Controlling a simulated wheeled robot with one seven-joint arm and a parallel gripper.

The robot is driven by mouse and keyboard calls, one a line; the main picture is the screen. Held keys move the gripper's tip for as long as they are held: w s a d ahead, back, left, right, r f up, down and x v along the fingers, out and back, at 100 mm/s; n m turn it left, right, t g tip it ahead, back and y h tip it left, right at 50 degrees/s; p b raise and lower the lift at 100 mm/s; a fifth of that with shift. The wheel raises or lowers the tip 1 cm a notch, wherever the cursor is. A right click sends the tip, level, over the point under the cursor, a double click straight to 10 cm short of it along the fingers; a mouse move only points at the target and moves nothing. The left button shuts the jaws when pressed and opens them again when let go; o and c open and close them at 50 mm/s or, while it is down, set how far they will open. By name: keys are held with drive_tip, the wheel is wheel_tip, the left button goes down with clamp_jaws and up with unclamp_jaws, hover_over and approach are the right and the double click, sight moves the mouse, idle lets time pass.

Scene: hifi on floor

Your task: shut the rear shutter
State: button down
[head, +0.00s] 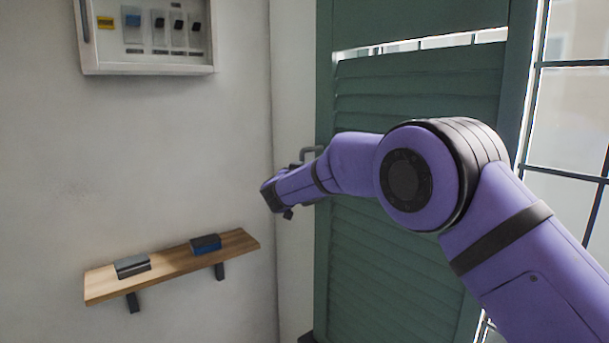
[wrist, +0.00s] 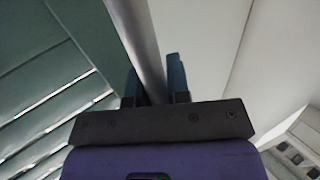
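The rear shutter (head: 415,95) is a tall green louvred panel beside a window in the head view. It also shows at the left of the wrist view (wrist: 45,60). A grey bar handle (head: 312,152) stands out near its left edge. In the wrist view the handle (wrist: 143,40) runs between the two dark fingers of my gripper (wrist: 153,85). The fingers are close on both sides of the bar and look shut on it. In the head view my arm crosses in front of the shutter and hides its middle and the fingertips.
A wooden shelf (head: 182,264) with a grey item (head: 132,266) and a blue item (head: 205,243) is on the left wall. A white panel box (head: 150,67) hangs above it. A black-framed window (head: 570,120) is at the right.

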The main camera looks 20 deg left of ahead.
drive_tip(key=shift+a+r, duration=0.1)
drive_tip(key=shift+r, duration=0.1)
drive_tip(key=c, duration=1.1)
unclamp_jaws()
drive_tip(key=shift+w+a+f, duration=0.1)
drive_tip(key=shift+w+a, duration=0.05)
drive_tip(key=shift+a, duration=0.05)
drive_tip(key=s, duration=1)
drive_tip(key=shift+s+a, duration=0.15)
drive_tip(key=shift+s, duration=0.25)
